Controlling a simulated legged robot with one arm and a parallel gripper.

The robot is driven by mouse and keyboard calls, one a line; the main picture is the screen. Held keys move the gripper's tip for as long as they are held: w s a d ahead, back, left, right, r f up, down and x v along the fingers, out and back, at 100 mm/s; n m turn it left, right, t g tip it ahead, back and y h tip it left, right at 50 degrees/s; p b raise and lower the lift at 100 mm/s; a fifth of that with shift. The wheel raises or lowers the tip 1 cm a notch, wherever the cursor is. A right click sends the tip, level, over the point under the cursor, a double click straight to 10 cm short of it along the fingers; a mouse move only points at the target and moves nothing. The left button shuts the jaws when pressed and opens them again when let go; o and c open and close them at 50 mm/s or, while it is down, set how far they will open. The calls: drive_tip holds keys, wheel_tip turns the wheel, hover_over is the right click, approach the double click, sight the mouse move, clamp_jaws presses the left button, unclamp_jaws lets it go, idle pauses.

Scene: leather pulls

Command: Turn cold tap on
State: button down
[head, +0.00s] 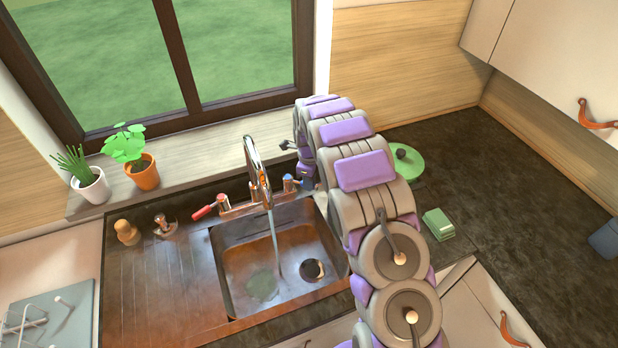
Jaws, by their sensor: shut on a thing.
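The chrome mixer tap (258,165) stands behind the sink, its spout arching over the basin. A thin stream of water (273,245) runs from the spout into the sink (240,255). The cold tap handle (289,184), marked blue, is on the right of the tap. The hot tap handle (204,212), marked red, sticks out to the left. My gripper (303,182) is at the cold handle from the right, shut on it. My arm partly hides the fingers and the handle's end.
Two potted plants (147,177) stand on the windowsill at the left. A wooden pepper mill (127,232) and a small stopper-like item (164,226) stand on the drainer. A green lid (410,163) and green sponge (438,224) lie right of my arm. The right counter is mostly clear.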

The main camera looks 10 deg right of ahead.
drive_tip(key=shift+s+a+m, duration=0.3)
drive_tip(key=shift+s+m, duration=0.15)
drive_tip(key=shift+m, duration=0.4)
drive_tip(key=shift+s+a+m, duration=0.25)
drive_tip(key=shift+s+m, duration=0.15)
drive_tip(key=shift+m, duration=0.45)
drive_tip(key=c, duration=1.1)
unclamp_jaws()
drive_tip(key=shift+s+d, duration=0.1)
drive_tip(key=shift+d, duration=0.05)
drive_tip(key=shift+o, duration=0.2)
drive_tip(key=shift+r, duration=0.1)
wheel_tip(320, 180, up, 17)
drive_tip(key=p, duration=0.1)
